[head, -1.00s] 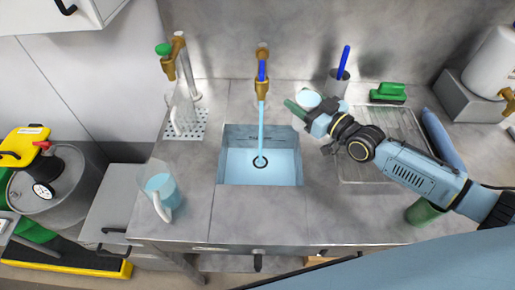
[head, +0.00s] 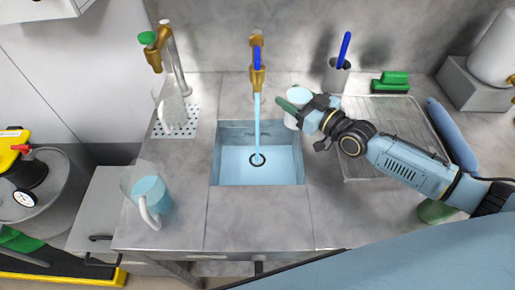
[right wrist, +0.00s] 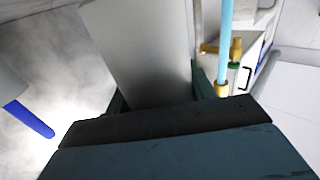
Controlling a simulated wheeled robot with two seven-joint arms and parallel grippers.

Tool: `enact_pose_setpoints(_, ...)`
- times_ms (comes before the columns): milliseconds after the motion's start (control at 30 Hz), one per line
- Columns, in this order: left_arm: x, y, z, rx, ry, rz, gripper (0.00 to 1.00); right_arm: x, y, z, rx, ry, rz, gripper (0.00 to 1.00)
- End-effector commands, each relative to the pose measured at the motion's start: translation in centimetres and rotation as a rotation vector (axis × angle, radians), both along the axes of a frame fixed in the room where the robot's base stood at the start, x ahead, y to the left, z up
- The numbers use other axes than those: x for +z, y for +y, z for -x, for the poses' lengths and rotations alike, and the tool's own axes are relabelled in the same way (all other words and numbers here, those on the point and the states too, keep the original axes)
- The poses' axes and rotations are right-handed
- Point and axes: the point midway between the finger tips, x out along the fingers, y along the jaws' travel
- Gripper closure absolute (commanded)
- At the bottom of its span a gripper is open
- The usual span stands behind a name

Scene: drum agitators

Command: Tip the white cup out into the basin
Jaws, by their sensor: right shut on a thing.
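The white cup (head: 298,93) is at the right back edge of the basin (head: 219,152). Its pale blue round top faces up and it looks roughly upright; the gripper partly hides its lower side. My right gripper (head: 294,113) has green fingertips and is shut on the cup. In the right wrist view the cup's pale side (right wrist: 140,50) rises between the green fingers. The basin holds light blue water around a dark drain ring, and a stream runs into it from the brass tap (head: 257,80). My left gripper is not in view.
A clear jug (head: 148,195) with blue liquid stands at the counter's left front. Another clear vessel (head: 172,108) is on the perforated plate at left. A draining rack (head: 385,105), a holder with a blue-handled tool (head: 336,75) and a green brush (head: 390,82) are at right.

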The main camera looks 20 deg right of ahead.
Motion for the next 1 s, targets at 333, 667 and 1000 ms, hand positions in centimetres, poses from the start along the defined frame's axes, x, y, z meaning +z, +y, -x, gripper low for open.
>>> enact_pose_setpoints(333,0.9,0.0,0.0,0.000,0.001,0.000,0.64,0.3,0.4,0.1,-0.002,-0.014,0.044,0.67)
enact_pose_setpoints(667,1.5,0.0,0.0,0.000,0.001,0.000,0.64,0.5,0.6,0.1,-0.001,-0.023,0.080,0.67)
enact_pose_setpoints(1000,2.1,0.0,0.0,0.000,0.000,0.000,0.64,0.6,0.9,0.2,-0.002,-0.033,0.114,0.67)
